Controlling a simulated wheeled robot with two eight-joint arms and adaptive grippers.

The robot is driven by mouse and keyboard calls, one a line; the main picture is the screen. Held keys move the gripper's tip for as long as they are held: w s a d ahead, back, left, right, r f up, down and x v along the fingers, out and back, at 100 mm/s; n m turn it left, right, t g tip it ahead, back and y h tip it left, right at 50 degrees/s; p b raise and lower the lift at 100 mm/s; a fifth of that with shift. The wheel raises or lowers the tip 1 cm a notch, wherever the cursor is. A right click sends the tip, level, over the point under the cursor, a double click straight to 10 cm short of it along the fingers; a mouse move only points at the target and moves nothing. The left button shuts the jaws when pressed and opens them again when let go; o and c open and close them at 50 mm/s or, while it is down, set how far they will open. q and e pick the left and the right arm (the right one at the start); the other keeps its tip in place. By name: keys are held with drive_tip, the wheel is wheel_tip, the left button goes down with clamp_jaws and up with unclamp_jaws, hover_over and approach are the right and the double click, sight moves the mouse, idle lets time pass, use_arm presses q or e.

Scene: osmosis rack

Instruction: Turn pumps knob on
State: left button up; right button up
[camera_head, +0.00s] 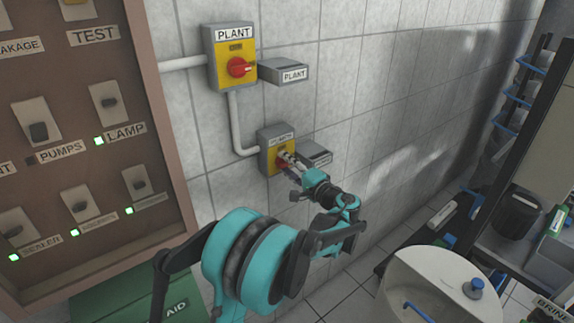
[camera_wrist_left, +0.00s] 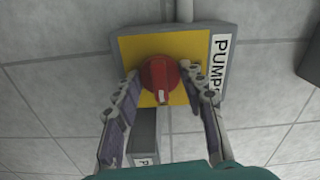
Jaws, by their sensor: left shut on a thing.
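The pumps switch box (camera_head: 264,143) is a grey wall box with a yellow face, below the plant switch. Its red knob (camera_wrist_left: 159,78) shows clearly in the wrist view, with its white-marked handle pointing down the picture. The PUMPS label (camera_wrist_left: 220,62) is on the box's right side there. My left gripper (camera_head: 287,160) is at the box in the head view and partly hides the knob. In the wrist view its two fingers (camera_wrist_left: 160,74) stand on either side of the knob, shut on it. My right gripper is not in view.
The plant switch (camera_head: 236,60) with its red knob is above, with a grey labelled block (camera_head: 284,73) beside it. A panel of switches and green lamps (camera_head: 70,130) is at left. A white tank (camera_head: 430,285) and shelves (camera_head: 520,190) stand at right.

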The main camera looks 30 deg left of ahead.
use_arm(q)
drive_tip(key=shift+m, duration=0.3)
drive_tip(key=o, duration=1.2)
drive_tip(key=shift+c, duration=0.2)
drive_tip(key=shift+d, duration=0.15)
drive_tip(key=v, duration=1.1)
drive_tip(key=shift+s+d, duration=0.2)
drive_tip(key=shift+d, duration=0.1)
drive_tip(key=shift+f, duration=0.1)
